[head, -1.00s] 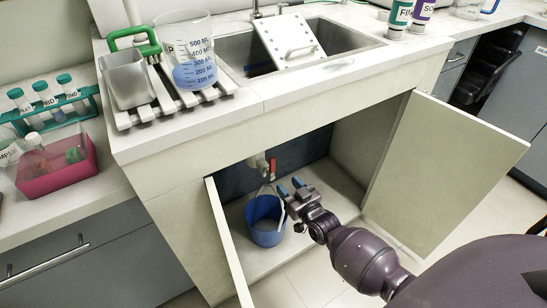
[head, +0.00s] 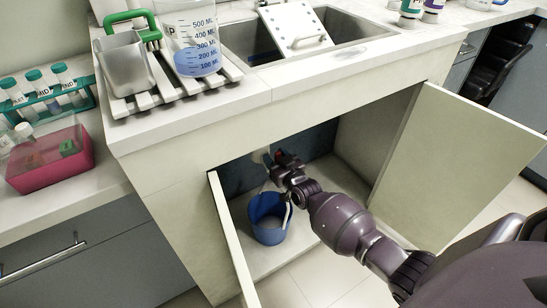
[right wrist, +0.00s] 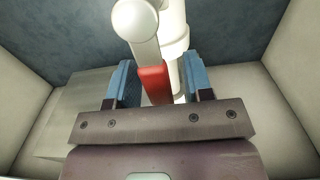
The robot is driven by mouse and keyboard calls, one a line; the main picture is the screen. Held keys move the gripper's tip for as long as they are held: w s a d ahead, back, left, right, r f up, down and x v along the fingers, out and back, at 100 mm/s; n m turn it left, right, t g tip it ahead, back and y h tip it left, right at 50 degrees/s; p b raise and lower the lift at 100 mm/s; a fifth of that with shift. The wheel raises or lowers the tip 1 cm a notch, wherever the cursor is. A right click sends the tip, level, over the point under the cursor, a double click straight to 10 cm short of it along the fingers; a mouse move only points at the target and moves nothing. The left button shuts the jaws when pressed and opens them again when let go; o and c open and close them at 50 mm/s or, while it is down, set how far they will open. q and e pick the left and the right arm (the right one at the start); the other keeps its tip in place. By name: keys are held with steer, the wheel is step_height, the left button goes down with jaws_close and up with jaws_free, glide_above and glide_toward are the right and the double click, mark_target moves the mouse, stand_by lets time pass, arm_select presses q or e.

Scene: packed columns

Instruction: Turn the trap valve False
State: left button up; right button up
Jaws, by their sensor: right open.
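The trap valve has a red handle (right wrist: 153,84) on a white pipe (right wrist: 174,40) under the sink. In the right wrist view, the red handle lies between the two blue fingers of my right gripper (right wrist: 161,84). The gripper is open, with a finger on either side of the handle and pipe; I cannot tell whether either finger touches. In the head view, my right gripper (head: 280,160) reaches into the open cabinet and mostly hides the valve. My left gripper is not in view.
A blue bucket (head: 268,222) stands on the cabinet floor below the pipe. The left cabinet door (head: 231,240) and right cabinet door (head: 455,165) stand open on either side of my arm. The sink counter (head: 300,80) overhangs the opening.

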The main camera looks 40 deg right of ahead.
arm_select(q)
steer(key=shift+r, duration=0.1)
arm_select(e)
steer(key=shift+w, duration=0.2)
jaws_close()
